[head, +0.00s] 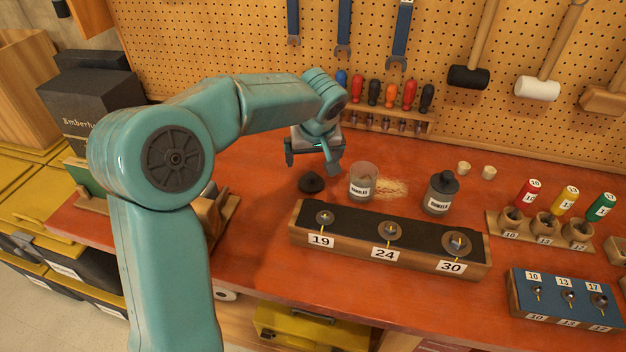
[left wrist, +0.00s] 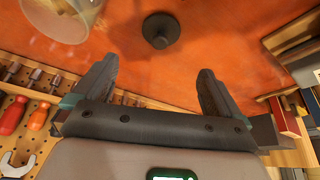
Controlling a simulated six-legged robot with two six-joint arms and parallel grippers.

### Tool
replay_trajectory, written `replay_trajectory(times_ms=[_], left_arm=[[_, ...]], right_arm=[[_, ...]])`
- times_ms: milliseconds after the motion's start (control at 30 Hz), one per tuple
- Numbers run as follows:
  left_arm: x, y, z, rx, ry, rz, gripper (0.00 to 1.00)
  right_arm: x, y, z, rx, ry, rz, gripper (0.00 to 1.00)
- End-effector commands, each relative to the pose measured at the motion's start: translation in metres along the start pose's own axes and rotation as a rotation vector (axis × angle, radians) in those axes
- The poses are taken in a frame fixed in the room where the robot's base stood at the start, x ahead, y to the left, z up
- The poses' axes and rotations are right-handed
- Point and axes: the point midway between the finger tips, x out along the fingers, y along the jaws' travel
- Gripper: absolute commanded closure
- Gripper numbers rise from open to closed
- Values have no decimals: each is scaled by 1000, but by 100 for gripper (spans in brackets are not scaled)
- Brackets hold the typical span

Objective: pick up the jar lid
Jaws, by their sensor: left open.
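The jar lid (head: 311,183) is a dark disc with a knob on top, lying on the red-orange bench left of an open glass jar (head: 362,190). In the left wrist view the lid (left wrist: 161,30) lies beyond the fingertips, roughly centred between them. My left gripper (head: 312,163) is open and empty, above and slightly behind the lid, not touching it. Its two fingers also show in the left wrist view (left wrist: 158,72). My right gripper is not in view.
A second jar (head: 438,196) wears a dark lid. A long block with numbered pegs (head: 388,262) stands in front of the lid. Screwdrivers in a wooden rack (head: 388,121) stand behind. Pale spill (head: 392,188) lies beside the open jar. Bench left of the lid is clear.

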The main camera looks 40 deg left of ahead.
Motion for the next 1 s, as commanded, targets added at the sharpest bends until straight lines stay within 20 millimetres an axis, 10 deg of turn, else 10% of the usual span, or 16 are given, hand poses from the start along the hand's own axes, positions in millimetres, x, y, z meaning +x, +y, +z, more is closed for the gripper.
replay_trajectory(times_ms=[667, 967, 1000], left_arm=[[96, 2, 0, 1, -3, -1, 1], [102, 3, 0, 0, 0, 1, 1], [102, 3, 0, 0, 0, 1, 14]], right_arm=[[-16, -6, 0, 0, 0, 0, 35], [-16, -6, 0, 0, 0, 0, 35], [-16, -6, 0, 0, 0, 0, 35]])
